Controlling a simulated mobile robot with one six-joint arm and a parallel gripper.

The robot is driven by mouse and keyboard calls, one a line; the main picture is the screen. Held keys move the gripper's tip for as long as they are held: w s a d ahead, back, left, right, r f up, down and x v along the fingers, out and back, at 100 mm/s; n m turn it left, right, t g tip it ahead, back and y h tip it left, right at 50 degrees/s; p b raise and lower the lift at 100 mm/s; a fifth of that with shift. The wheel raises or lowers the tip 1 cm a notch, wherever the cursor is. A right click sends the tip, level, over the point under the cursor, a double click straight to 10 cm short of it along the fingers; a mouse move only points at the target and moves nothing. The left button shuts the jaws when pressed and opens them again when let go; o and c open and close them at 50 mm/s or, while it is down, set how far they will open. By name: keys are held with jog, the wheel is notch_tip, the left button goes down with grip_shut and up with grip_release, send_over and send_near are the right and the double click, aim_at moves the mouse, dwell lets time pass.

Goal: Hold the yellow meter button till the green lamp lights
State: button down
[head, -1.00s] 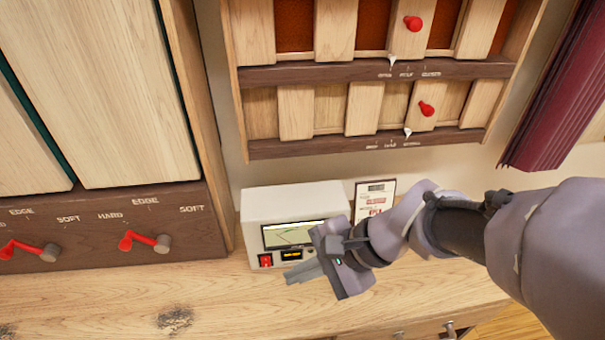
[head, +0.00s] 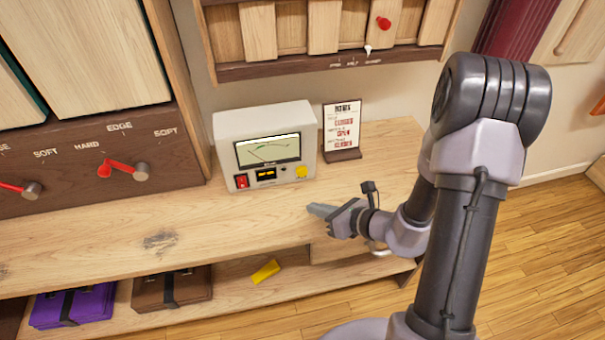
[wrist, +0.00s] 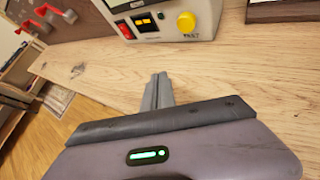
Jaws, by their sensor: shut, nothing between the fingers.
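The round yellow button (head: 302,172) is at the lower right of that front and shows clear of my gripper. It also shows in the wrist view (wrist: 187,22), beyond my fingertips and a little right. My gripper (head: 314,209) is shut and empty, low over the bench in front of the meter, apart from the button. I cannot make out a lit green lamp on the meter.
A small sign on a stand (head: 342,128) stands just right of the meter. A cabinet with red-handled knobs (head: 123,171) is at the left. The bench (head: 110,240) is clear in front. A lower shelf holds a purple case (head: 75,306), a brown case (head: 172,289) and a yellow block (head: 265,271).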

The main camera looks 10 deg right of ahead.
jog(key=p, duration=0.2)
send_near(299, 176)
jog(key=shift+w+a+f, duration=0.7)
jog(key=shift+a+f, duration=0.1)
jog(key=shift+a, duration=0.05)
jog(key=shift+w+a+f, duration=0.65)
jog(key=shift+a+f, duration=0.15)
jog(key=shift+a, duration=0.1)
jog(key=shift+w, duration=0.15)
dwell(0.5)
jog(key=shift+w, duration=0.25)
jog(key=shift+w, duration=0.55)
dwell(0.6)
jog(key=shift+s, duration=0.1)
dwell(2.8)
jog(key=shift+s+b, duration=0.3)
jog(key=shift+s, duration=0.55)
